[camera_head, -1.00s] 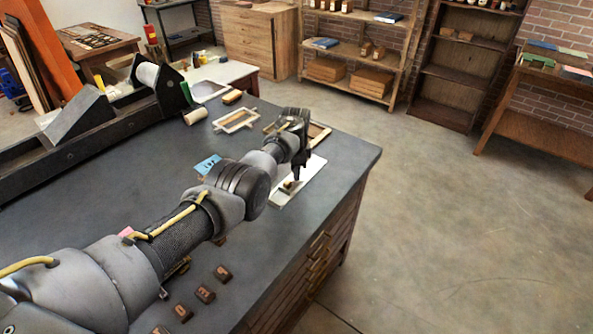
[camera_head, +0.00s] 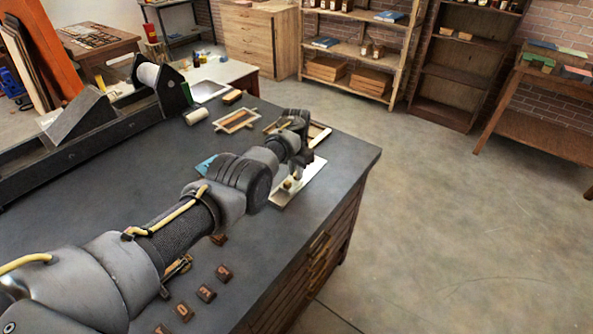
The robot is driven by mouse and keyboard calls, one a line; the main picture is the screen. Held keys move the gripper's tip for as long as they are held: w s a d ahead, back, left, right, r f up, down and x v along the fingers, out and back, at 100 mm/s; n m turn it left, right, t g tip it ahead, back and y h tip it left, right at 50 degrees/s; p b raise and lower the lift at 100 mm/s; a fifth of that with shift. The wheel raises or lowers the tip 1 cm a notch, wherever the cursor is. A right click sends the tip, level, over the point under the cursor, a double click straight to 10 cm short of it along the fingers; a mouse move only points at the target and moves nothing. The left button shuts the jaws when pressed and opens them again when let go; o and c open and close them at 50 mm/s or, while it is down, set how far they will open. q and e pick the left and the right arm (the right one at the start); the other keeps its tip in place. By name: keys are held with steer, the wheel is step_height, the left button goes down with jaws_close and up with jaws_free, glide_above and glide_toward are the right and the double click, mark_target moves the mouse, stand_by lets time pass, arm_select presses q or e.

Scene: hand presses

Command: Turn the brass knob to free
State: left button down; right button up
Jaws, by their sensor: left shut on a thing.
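The brass knob (camera_head: 288,184) sits on a pale plate (camera_head: 311,176) near the right edge of the dark worktop. It is small and partly hidden by my gripper. My left arm reaches across the worktop from the lower left. My left gripper (camera_head: 294,180) points down over the plate and is shut on the brass knob. The fingertips are small and partly covered by the wrist, so the knob's angle cannot be told. My right gripper is out of view.
Several wooden type blocks (camera_head: 206,293) lie at the worktop's front. A wooden frame (camera_head: 236,121) and a white roll (camera_head: 195,116) lie farther back. A dark press bed (camera_head: 90,133) runs along the left. A blue card (camera_head: 206,166) is partly behind my arm. Open floor lies right.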

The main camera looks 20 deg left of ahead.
arm_select(q)
steer(key=n, duration=0.5)
steer(key=shift+n, duration=0.3)
steer(key=shift+n+b, duration=0.45)
steer(key=shift+n, duration=1.65)
steer(key=c, duration=1.3)
jaws_free()
